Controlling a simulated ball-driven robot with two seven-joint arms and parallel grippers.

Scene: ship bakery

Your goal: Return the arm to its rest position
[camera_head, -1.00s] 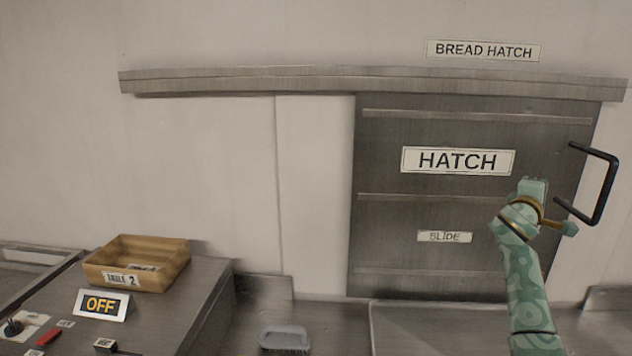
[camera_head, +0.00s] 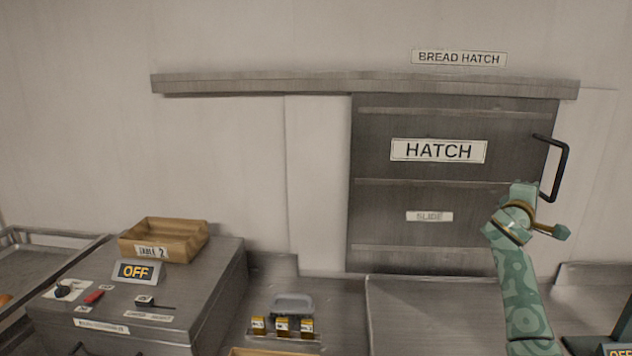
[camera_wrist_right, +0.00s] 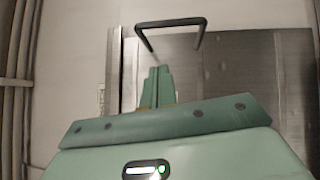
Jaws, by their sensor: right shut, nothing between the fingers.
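My right arm rises at the right of the head view, in front of the hatch. Its gripper (camera_head: 523,188) is shut and empty, pointing up, and overlaps the hatch's right edge in the picture, just left of the handle's lower end. In the right wrist view the closed fingers (camera_wrist_right: 157,87) stand below the black handle (camera_wrist_right: 170,23), with a gap showing between them. The grey metal hatch door (camera_head: 375,230) hangs under its rail, with its black handle (camera_head: 562,170) at the right edge. My left gripper is not in view.
A metal counter (camera_head: 420,310) runs below the hatch. At left a metal unit (camera_head: 205,290) carries a wooden box (camera_head: 150,250), an OFF sign (camera_head: 138,271) and small controls. A grey brush (camera_head: 292,303) lies behind several small yellow-labelled items (camera_head: 283,325).

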